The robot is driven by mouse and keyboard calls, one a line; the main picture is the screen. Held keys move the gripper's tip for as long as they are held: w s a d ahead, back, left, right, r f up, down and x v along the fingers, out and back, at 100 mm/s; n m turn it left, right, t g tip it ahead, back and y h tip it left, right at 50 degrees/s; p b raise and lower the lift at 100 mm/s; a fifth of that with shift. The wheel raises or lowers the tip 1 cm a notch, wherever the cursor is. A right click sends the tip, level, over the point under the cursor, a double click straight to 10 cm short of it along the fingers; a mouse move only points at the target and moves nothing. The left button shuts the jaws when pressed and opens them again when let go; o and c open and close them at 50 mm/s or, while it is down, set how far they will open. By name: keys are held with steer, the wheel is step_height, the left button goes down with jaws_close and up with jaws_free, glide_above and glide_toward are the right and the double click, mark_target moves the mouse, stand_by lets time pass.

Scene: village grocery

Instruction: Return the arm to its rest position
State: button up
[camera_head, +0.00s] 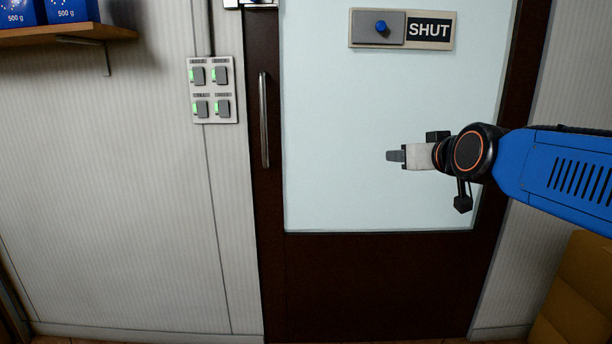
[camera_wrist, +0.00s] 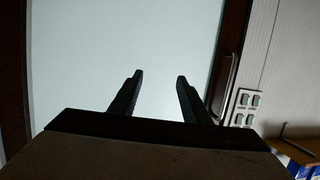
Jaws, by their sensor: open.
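My gripper (camera_head: 394,156) is at the end of my blue arm, which reaches in from the right in the head view. It is in front of the pale glass pane of a dark brown door (camera_head: 375,285). In the wrist view my gripper (camera_wrist: 159,80) shows two dark fingers spread apart with nothing between them. Only the pale pane lies behind them. I cannot tell exactly how far the fingertips are from the pane.
A vertical door handle (camera_head: 264,120) and a panel of green-lit switches (camera_head: 212,90) are left of my gripper. A sign reading SHUT (camera_head: 429,29) with a blue knob is above. A wooden shelf (camera_head: 60,33) holds blue packets. A tan object (camera_head: 580,295) stands lower right.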

steer(key=s+d+f+g, duration=0.2)
steer(key=s+f+g, duration=0.1)
steer(key=s+f, duration=0.6)
steer(key=s+d+f+m+g+h, duration=0.1)
steer(key=s+d+f+g, duration=0.1)
steer(key=s+f, duration=0.7)
steer(key=s+d+f+g+h, duration=0.1)
steer(key=s+f+g, duration=0.3)
steer(key=s+f, duration=0.6)
steer(key=shift+d+f+m+g, duration=0.3)
steer(key=shift+d+f+g, duration=0.05)
steer(key=shift+d+g, duration=0.05)
